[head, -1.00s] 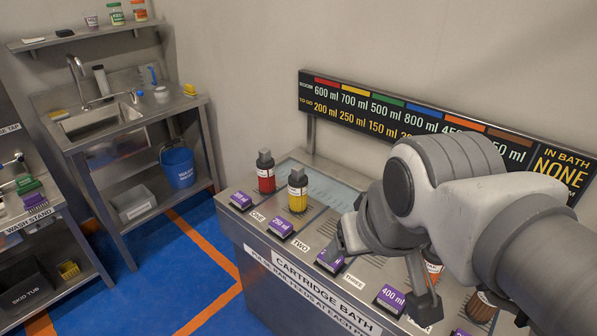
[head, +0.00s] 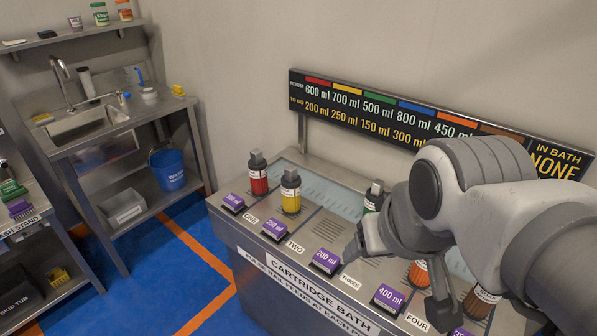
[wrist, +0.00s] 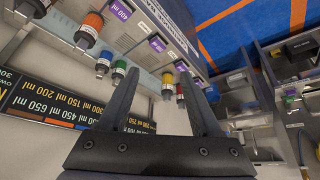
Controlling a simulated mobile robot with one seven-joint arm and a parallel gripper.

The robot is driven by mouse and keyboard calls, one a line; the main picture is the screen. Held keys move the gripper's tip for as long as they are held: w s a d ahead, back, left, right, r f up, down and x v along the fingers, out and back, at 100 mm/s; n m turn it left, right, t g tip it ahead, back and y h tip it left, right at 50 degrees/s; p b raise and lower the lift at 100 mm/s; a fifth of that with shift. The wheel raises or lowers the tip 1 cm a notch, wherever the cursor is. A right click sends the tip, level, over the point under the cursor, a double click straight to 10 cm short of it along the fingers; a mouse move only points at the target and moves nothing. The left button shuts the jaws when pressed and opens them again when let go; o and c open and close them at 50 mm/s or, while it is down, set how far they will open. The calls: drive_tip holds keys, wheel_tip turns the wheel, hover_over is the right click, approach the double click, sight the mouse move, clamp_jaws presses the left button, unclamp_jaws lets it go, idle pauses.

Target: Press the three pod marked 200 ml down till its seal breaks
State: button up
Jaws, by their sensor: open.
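The pod marked 200 ml (head: 326,261) is a purple-topped block at the front of the cartridge bath, beside the label THREE (head: 350,282). Its label faces up, and I see no finger on it. My gripper (head: 396,276) is open and empty. In the head view its left finger is just right of the pod and the other hangs near the 400 ml pod (head: 389,297). Height above the bath is hard to tell. In the wrist view my gripper (wrist: 160,75) shows both fingers apart, with a row of purple pods beyond, labels mostly too small to read.
Red (head: 258,174), yellow (head: 291,190), green (head: 373,197) and orange (head: 419,273) cartridges stand behind the pods. A sign board (head: 380,118) rises at the back. The 250 ml pod (head: 275,229) is left of the 200 ml pod. Blue floor lies left of the bath.

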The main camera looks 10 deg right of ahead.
clamp_jaws()
idle(1.5)
